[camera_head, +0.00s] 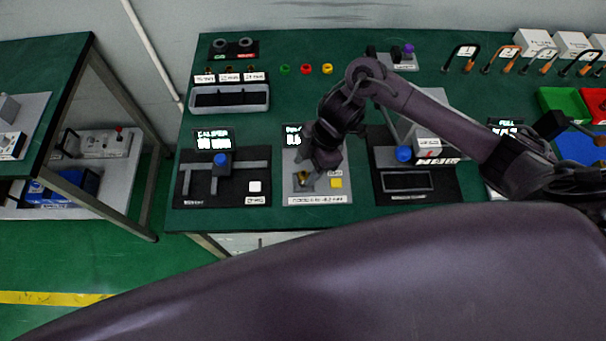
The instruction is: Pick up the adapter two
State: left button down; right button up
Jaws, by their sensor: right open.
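My right arm comes in from the right and its dark gripper (313,177) points down over the middle grey station (318,196). The gripper is open. A small brass-coloured piece (302,179) stands on this station at the fingertips; I cannot tell whether the fingers touch it, or whether it is adapter two. More small brass-coloured pieces (230,69) stand in a row behind white labels (229,77) at the back left of the green table; the labels are too small to read surely. My left gripper is not in view.
A yellow button (336,183) sits right of the brass piece. Black fixtures with blue knobs stand left (222,161) and right (403,154). A grey bin (230,107) and small coloured rings (306,69) lie behind. Hooked tools (508,58) and coloured bins (562,105) are at right.

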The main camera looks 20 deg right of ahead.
aim_at(304, 172)
notch_tip(304, 172, down, 3)
jog(key=shift+w+r+p, duration=0.1)
jog(key=shift+r+p, duration=0.05)
jog(key=shift+p, duration=0.45)
jog(key=shift+x, duration=0.95)
jog(key=shift+a, duration=0.1)
grip_shut()
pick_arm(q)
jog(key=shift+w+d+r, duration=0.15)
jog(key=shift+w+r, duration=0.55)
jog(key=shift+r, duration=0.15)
pick_arm(e)
jog(key=shift+w, duration=0.1)
jog(key=shift+r, duration=0.5)
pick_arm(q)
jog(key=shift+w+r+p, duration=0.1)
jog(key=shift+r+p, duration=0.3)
pick_arm(e)
notch_tip(304, 172, up, 19)
jog(key=shift+f, duration=0.15)
